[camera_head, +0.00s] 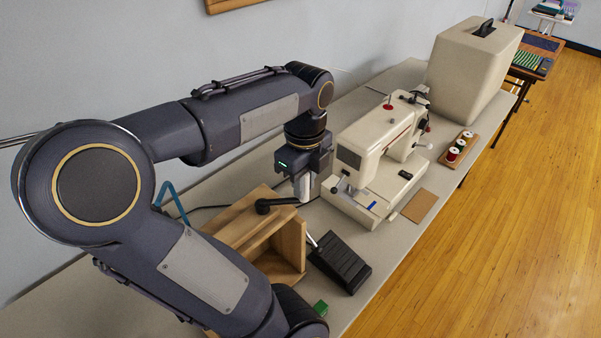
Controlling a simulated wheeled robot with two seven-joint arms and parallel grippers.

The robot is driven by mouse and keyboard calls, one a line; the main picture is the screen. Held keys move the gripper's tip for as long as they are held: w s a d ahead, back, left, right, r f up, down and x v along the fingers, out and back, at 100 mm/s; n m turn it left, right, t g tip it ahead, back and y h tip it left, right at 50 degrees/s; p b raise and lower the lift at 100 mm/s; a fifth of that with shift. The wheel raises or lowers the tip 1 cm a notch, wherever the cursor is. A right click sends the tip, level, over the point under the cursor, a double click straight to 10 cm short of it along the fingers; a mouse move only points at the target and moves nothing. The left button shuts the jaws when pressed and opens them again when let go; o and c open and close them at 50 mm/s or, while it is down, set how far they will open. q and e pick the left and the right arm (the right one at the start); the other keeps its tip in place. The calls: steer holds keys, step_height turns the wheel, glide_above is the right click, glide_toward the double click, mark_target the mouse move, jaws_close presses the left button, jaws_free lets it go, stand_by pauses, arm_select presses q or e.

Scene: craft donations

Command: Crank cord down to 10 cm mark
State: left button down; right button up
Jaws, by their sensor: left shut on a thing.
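A wooden box frame (290,243) with an open front stands on the table, partly hidden behind my left arm. I cannot make out the cord on the frame or a 10 cm mark. My right gripper is not in view.
A white sewing machine (372,150) stands right of the gripper, close by. A black foot pedal (340,262) and a small green block (320,308) lie in front of the frame. A large cream case (470,75) and a thread spool rack (458,147) are farther back.

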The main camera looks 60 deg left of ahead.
arm_select(q)
steer(key=shift+s+d+m, duration=0.55)
steer(key=shift+d+m, duration=0.2)
steer(key=shift+m, duration=0.45)
steer(key=shift+s+d+m, duration=0.55)
steer(key=shift+d+m, duration=0.15)
steer(key=shift+m, duration=0.5)
steer(key=c, duration=1.3)
jaws_free()
steer(key=shift+s+r, duration=0.1)
steer(key=shift+r, duration=3.85)
